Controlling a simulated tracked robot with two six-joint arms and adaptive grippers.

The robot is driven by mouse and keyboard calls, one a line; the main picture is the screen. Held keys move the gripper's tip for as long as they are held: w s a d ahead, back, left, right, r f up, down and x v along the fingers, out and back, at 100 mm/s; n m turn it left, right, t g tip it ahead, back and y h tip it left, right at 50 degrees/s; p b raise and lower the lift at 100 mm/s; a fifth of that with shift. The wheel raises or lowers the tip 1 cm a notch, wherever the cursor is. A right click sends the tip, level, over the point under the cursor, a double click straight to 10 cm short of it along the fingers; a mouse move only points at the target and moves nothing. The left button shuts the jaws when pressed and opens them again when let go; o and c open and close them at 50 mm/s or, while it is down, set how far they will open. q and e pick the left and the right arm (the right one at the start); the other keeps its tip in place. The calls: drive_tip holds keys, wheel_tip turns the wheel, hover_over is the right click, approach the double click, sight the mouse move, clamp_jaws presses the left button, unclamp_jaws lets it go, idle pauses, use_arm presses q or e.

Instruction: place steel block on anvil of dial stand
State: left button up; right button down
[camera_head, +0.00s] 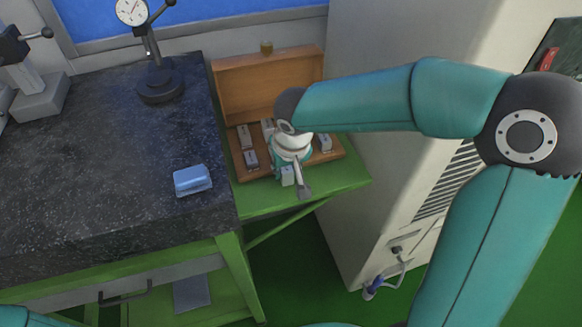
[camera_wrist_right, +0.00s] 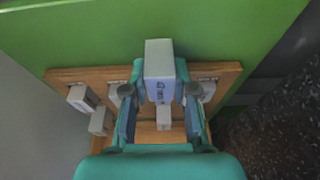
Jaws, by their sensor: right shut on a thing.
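A grey steel block (camera_wrist_right: 162,62) with dark markings is held between the fingers of my right gripper (camera_wrist_right: 160,90). In the head view the right gripper (camera_head: 296,178) points down over the front edge of the wooden block case, and the light block (camera_head: 287,176) shows partly beside a finger. The dial stand (camera_head: 161,84) stands at the back of the dark granite table, left of the gripper. Its round black base and white dial (camera_head: 131,11) show; the anvil surface is too small to make out clearly. My left gripper is not in view.
The open wooden case (camera_head: 268,85) holds several other grey blocks on a green shelf (camera_head: 345,184). A blue object (camera_head: 192,180) lies near the granite table's (camera_head: 110,150) right edge. Another gauge stand (camera_head: 40,97) is at far left. A pale cabinet (camera_head: 385,190) stands right.

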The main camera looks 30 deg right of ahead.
drive_tip(key=shift+f, duration=0.45)
drive_tip(key=shift+f, duration=0.1)
drive_tip(key=c, duration=0.9)
unclamp_jaws()
